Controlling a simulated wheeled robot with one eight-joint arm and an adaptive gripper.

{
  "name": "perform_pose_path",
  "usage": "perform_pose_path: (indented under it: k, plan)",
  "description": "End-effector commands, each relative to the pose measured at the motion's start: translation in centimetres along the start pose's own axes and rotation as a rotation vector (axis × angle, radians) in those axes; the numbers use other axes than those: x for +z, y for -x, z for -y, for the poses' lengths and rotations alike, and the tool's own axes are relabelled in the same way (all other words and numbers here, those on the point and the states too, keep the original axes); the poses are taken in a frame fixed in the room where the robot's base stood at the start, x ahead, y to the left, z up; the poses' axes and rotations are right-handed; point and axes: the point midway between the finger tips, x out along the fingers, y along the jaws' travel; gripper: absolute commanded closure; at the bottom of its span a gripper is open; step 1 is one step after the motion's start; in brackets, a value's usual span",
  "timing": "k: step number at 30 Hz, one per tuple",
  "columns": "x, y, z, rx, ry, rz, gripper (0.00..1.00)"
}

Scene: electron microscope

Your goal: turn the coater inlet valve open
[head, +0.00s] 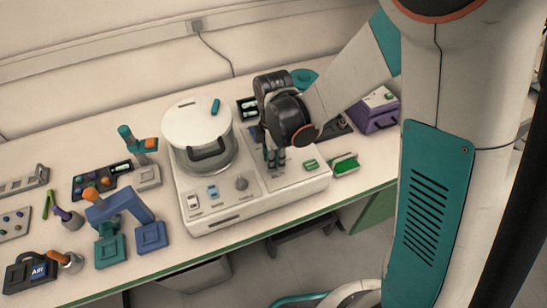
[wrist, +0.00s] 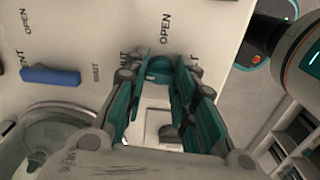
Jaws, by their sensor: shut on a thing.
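The coater (head: 255,195) is a white bench unit with a round lidded chamber (head: 198,122) on its left. My gripper (head: 275,158) points down over the right part of its top panel. In the wrist view, my gripper's teal fingers (wrist: 163,85) are shut on a small teal valve handle (wrist: 158,68). The word OPEN stands on the panel just beyond it. The lettering at both sides is partly covered by the fingers. The handle is mostly hidden, so its exact angle cannot be told. In the head view my gripper and wrist hide the valve.
A blue lever (wrist: 50,76) lies on the panel to the left, with its own OPEN lettering. A green-filled tray (head: 345,164) and a purple box (head: 376,110) stand to the right. A blue stand (head: 122,205) and small tools crowd the bench's left.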

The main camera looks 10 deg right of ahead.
Motion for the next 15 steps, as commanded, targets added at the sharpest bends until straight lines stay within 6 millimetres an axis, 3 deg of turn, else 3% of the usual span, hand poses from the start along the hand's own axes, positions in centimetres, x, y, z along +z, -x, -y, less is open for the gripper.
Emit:
perform_pose_path:
  k: [15]
  plan:
    - [0.00, -0.06, -0.03, 0.000, -0.452, 0.000, 0.99]
